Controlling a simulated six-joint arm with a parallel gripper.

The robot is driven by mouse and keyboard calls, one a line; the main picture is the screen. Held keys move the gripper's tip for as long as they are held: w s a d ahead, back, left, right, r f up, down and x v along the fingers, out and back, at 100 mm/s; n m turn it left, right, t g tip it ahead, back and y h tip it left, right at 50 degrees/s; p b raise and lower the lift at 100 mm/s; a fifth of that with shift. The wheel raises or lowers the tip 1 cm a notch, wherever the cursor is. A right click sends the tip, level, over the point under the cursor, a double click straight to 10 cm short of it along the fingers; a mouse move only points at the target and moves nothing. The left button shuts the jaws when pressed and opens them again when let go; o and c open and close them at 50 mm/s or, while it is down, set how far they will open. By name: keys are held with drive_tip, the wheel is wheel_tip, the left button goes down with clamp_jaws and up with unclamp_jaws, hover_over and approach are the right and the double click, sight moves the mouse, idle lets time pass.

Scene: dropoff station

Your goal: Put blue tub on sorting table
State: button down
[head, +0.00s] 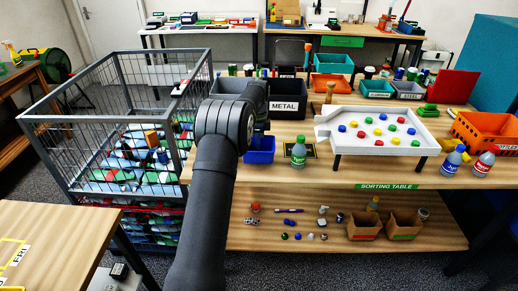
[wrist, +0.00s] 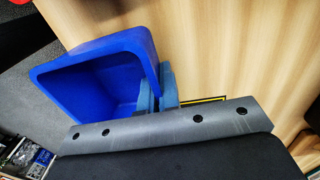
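The blue tub (head: 260,156) is at the front edge of the sorting table (head: 460,180), left of the green-capped bottle. In the wrist view the tub (wrist: 100,78) is open, empty and seen at an angle, partly past the table edge over the grey floor. My gripper (wrist: 157,92) has its blue fingers on either side of one tub wall, one inside and one outside, closed on it. In the head view my arm hides most of the gripper. I cannot tell whether the tub's base touches the table.
A green-capped bottle (head: 298,152) stands close right of the tub, by a yellow-bordered black mat (head: 313,147). The METAL bin (head: 288,98) stands behind. A white tray (head: 378,150) with coloured pieces is to the right. A wire cage (head: 62,130) is at the left.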

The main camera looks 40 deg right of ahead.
drive_tip(key=shift+f, duration=1.45)
drive_tip(key=shift+f, duration=0.1)
drive_tip(key=c, duration=1.7)
unclamp_jaws()
drive_tip(key=r, duration=1.2)
drive_tip(key=shift+w+d+r, duration=0.1)
drive_tip(key=shift+w+d, duration=0.15)
